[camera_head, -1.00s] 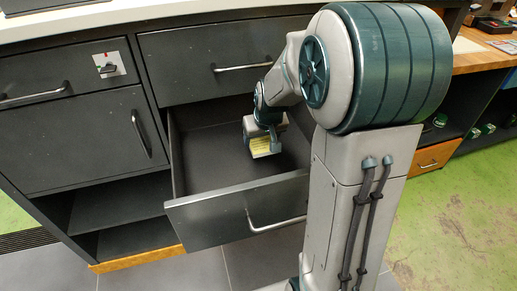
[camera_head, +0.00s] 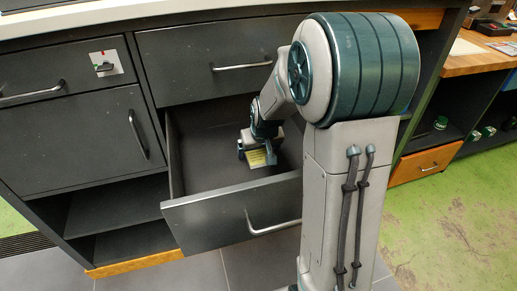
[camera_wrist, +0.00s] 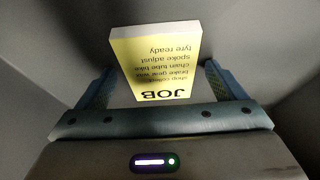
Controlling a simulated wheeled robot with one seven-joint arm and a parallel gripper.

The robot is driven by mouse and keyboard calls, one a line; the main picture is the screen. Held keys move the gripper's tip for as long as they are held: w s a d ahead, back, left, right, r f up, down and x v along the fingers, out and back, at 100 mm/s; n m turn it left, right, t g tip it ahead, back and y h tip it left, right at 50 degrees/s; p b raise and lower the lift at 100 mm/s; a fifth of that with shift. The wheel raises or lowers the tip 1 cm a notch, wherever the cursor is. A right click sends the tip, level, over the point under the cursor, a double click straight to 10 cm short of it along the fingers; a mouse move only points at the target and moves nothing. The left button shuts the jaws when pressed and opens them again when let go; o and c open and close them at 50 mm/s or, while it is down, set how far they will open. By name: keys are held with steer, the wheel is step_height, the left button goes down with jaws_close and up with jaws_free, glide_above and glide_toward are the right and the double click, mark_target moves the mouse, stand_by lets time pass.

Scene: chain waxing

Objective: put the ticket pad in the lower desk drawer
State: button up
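The ticket pad (camera_wrist: 160,68) is a yellow block with pale page edges and printed text headed "JOB". In the wrist view it sits between the two fingers of my gripper (camera_wrist: 158,78), with gaps on both sides. My gripper is open. In the head view the gripper (camera_head: 256,150) is down inside the open lower drawer (camera_head: 215,205), with the yellow pad (camera_head: 259,160) just below it. The pad is inside the drawer walls; its contact with the floor is hard to judge. My arm hides the drawer's right side.
The shut upper drawer (camera_head: 195,62) is directly above the open one. A cabinet door (camera_head: 75,140) and open shelves (camera_head: 125,205) are at left. A wooden bench (camera_head: 480,60) and small orange drawer (camera_head: 427,165) are at right. The left part of the drawer is bare.

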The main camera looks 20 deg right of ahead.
steer(key=p+v, duration=0.3)
steer(key=v, duration=0.9)
steer(key=shift+r, duration=0.2)
stand_by(1.0)
